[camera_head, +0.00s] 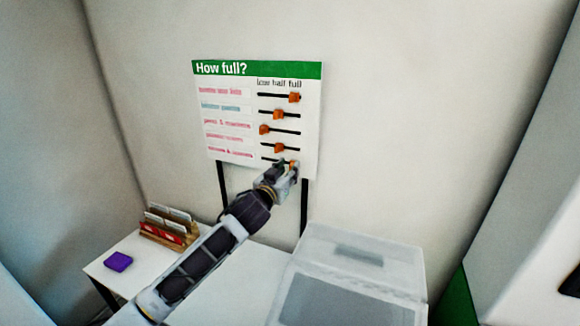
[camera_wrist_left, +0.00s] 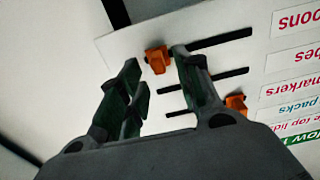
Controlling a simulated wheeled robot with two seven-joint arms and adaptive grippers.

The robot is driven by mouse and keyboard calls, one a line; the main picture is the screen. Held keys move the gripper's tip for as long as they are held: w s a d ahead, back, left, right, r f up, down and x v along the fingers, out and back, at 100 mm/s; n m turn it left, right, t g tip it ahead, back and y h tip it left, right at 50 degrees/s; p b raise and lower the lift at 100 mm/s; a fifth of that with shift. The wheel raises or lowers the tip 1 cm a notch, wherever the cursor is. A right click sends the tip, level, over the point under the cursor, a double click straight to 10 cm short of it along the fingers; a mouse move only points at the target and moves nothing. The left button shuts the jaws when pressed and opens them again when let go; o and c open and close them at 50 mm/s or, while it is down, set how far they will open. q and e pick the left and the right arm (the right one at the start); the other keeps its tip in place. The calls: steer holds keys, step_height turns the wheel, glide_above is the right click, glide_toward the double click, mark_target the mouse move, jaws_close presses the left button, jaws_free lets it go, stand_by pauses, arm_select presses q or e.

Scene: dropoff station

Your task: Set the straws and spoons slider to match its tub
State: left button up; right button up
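The slider board (camera_head: 313,125) stands upright at the wall, headed "How full?" with low, half and full columns. The straws and spoons slider is the bottom row; its orange knob (camera_head: 291,163) sits toward the right, full end, partly hidden by my gripper. In the wrist view the board appears turned over, and this knob (camera_wrist_left: 158,58) lies at the left end of its black slot (camera_wrist_left: 222,38). My left gripper (camera_head: 290,171) is at this knob. Its fingers (camera_wrist_left: 156,62) are apart, one either side of the knob; contact cannot be told. My right gripper is not in view.
Other orange knobs sit on the rows above, the top one (camera_head: 294,97) at full. A whitish bin (camera_head: 408,275) stands at front right; its contents are unclear. A wooden card rack (camera_head: 165,236) and a purple block (camera_head: 118,262) are on the white table at left.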

arm_select(q)
steer(key=shift+x, duration=1.1)
steer(key=shift+c, duration=0.4)
jaws_close()
